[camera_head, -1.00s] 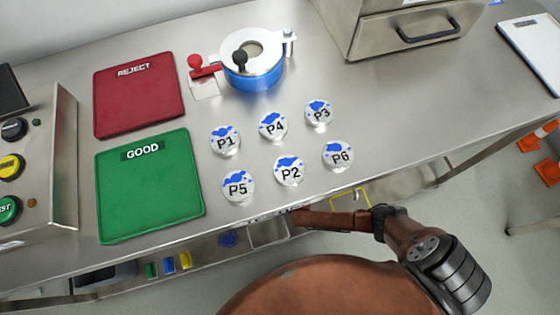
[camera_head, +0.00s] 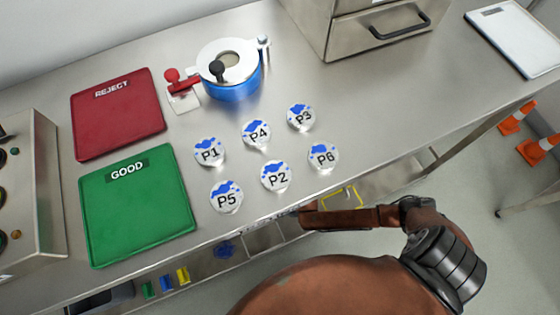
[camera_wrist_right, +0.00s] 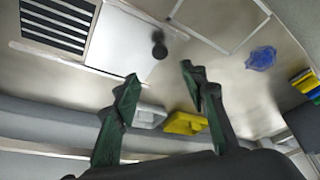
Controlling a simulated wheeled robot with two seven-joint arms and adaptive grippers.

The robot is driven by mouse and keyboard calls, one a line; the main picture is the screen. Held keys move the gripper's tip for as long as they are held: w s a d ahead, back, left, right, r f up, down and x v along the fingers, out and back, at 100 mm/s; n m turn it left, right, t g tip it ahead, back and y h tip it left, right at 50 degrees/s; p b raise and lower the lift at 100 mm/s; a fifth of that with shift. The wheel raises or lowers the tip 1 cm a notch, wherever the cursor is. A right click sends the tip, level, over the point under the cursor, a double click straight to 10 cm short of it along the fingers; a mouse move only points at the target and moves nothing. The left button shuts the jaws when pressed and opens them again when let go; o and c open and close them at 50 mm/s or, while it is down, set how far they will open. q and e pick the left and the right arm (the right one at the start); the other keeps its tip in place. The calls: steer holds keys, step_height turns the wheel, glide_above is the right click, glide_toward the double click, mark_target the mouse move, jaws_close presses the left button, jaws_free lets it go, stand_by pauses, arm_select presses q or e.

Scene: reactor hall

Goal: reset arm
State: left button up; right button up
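My right arm (camera_head: 350,217) comes in from the lower right of the head view. It reaches left below the bench's front edge, and its gripper is hidden there. In the right wrist view my right gripper (camera_wrist_right: 160,82) is open, its two green-faced fingers apart with nothing between them. A white piece (camera_wrist_right: 149,115) and a yellow piece (camera_wrist_right: 185,123) show beyond the fingers, apart from them as far as I can tell. My left gripper is in neither view.
Several round labelled pucks, such as P2 (camera_head: 276,176), stand on the steel bench (camera_head: 400,110). Beside them are a green GOOD mat (camera_head: 135,210), a red REJECT mat (camera_head: 117,120) and a blue-and-white fixture (camera_head: 235,88). Orange cones (camera_head: 530,151) stand on the floor at right.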

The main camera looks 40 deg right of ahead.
steer(key=shift+a, duration=0.1)
stand_by(0.5)
